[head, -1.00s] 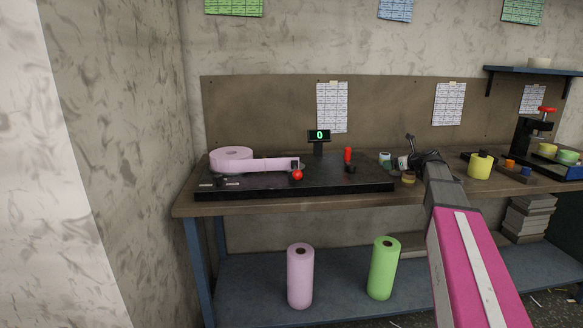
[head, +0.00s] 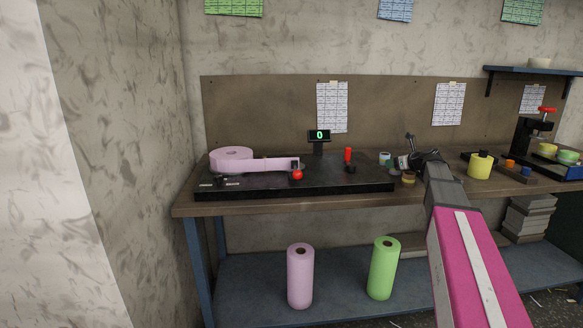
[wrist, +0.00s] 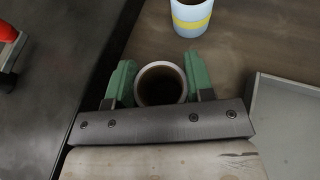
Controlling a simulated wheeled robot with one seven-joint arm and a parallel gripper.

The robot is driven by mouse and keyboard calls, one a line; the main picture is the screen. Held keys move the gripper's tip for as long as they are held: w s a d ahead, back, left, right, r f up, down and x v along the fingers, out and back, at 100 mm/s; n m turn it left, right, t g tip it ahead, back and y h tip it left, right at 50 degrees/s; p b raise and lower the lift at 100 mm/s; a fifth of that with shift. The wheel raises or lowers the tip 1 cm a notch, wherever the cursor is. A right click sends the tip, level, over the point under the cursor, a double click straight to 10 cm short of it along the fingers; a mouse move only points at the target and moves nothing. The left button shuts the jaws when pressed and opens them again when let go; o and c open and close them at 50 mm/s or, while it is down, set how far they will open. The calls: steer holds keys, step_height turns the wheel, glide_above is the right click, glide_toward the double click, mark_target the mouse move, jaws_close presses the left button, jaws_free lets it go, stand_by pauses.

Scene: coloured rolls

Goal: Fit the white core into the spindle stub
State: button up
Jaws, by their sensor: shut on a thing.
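My gripper (wrist: 161,88) is shut on the white core (wrist: 138,75), with one green finger on each side of it. The core is a short tube with a white rim and a dark hollow, seen from above in the wrist view. It is over the wooden bench beside the black machine's edge; I cannot tell if it touches the bench. In the head view my gripper (head: 404,162) is small, right of the black machine (head: 330,187). A dark stub-like part (head: 350,169) stands on the machine's right side; I cannot tell for sure that it is the spindle stub.
A white-and-blue core with a yellow band (wrist: 192,18) stands close ahead. A yellow ring (head: 408,179) lies near my gripper. A yellow roll (head: 479,168) stands right.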

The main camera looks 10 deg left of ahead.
steer(key=shift+r, duration=2.4)
